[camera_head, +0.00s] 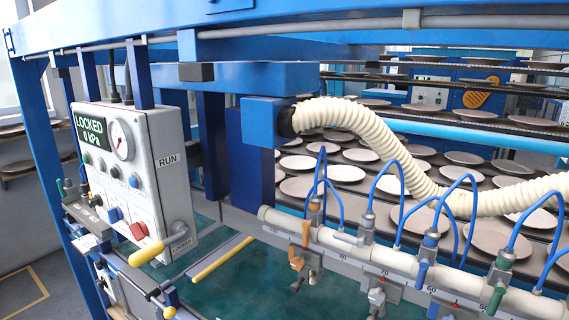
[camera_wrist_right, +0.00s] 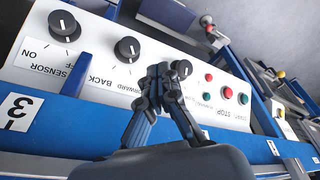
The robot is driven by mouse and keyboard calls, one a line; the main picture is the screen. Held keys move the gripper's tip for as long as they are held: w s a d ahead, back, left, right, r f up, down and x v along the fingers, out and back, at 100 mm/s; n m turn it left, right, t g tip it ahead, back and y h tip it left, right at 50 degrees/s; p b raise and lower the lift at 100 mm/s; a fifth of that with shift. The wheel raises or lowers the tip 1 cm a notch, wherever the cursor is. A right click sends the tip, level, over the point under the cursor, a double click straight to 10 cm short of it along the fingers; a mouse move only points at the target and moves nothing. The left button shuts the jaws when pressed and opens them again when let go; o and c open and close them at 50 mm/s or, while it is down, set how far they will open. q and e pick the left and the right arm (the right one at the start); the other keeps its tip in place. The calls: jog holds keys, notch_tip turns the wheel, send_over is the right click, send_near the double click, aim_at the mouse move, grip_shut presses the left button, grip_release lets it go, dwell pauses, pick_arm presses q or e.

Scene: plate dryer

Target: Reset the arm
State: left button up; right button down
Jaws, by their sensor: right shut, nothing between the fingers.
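My right gripper (camera_wrist_right: 160,76) shows in the right wrist view. Its dark fingers are closed together at the tips with nothing between them. The tips are in front of a white control panel (camera_wrist_right: 95,72) between two black knobs, the middle one (camera_wrist_right: 127,49) and the right one (camera_wrist_right: 181,69). I cannot tell whether the tips touch the panel. The panel's lettering is upside down in this view. Neither gripper shows in the head view, and my left gripper is not in any view.
The head view shows a grey control box (camera_head: 137,166) reading LOCKED 0 kPa, with a yellow-handled lever (camera_head: 146,253). A ribbed hose (camera_head: 385,152) and a pipe with valves (camera_head: 400,262) stand before racks of plates (camera_head: 345,172). A blue rail (camera_wrist_right: 60,130) edges the wrist-view panel.

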jog(key=s+f, duration=0.4)
jog(key=f, duration=0.9)
jog(key=s+d+f+g, duration=0.1)
jog(key=s+d+f, duration=0.2)
jog(key=s+f, duration=1.1)
jog(key=shift+s+d+f+g, duration=0.15)
jog(key=shift+s+f+g, duration=0.25)
jog(key=shift+s, duration=0.5)
